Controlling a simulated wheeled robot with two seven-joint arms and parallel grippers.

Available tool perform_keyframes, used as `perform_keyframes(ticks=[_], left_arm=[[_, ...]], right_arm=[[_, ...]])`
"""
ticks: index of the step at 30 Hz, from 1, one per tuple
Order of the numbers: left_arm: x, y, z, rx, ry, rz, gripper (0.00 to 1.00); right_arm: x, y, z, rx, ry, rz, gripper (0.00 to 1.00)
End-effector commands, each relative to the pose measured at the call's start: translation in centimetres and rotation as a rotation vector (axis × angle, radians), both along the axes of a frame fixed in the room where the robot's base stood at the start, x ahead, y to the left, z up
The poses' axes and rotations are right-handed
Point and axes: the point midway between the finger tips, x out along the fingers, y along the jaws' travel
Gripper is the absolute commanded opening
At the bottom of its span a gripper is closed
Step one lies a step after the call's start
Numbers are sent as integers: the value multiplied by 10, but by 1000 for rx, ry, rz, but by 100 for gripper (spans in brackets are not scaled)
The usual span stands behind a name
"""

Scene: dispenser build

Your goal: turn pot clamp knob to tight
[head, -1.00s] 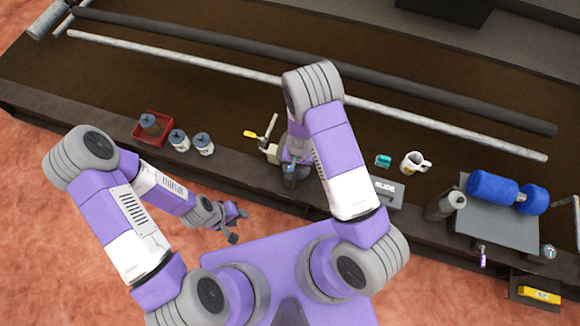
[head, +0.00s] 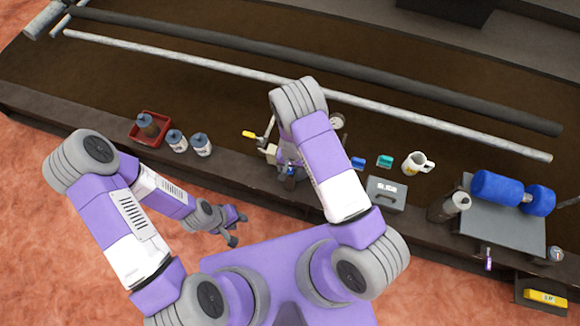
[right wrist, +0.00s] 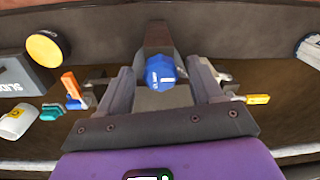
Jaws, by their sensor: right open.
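A blue faceted knob (right wrist: 160,72) with a pale mark on its top lies between the fingers of my right gripper (right wrist: 161,66) in the right wrist view. It sits on a grey-brown mount. Gaps show between the knob and both fingers, so the jaws are open around it without visible grip. In the head view a bit of blue (head: 290,170) shows beside my right gripper (head: 288,178); my arm hides most of the clamp. My left gripper (head: 235,228) hangs in front of the bench with its fingers apart and empty. The knob's tight mark cannot be read.
A grey SLIDE box (head: 386,193), teal block (head: 384,160), blue block (head: 357,163) and white mug (head: 417,163) stand right of my right arm. A yellow-handled lever (head: 250,134) is left of it. A red tray (head: 150,127) and two jars (head: 201,144) stand further left.

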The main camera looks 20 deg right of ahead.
Motion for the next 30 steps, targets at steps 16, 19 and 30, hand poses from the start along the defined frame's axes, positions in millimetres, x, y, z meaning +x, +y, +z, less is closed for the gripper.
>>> perform_keyframes(ticks=[16,19,30], left_arm=[[0,0,1,0,0,0,38],[0,0,4,0,0,0,38],[0,0,13,0,0,0,38]], right_arm=[[0,0,1,0,1,-22,9],[-1,0,1,0,2,-96,9],[0,1,1,1,1,-407,9]])
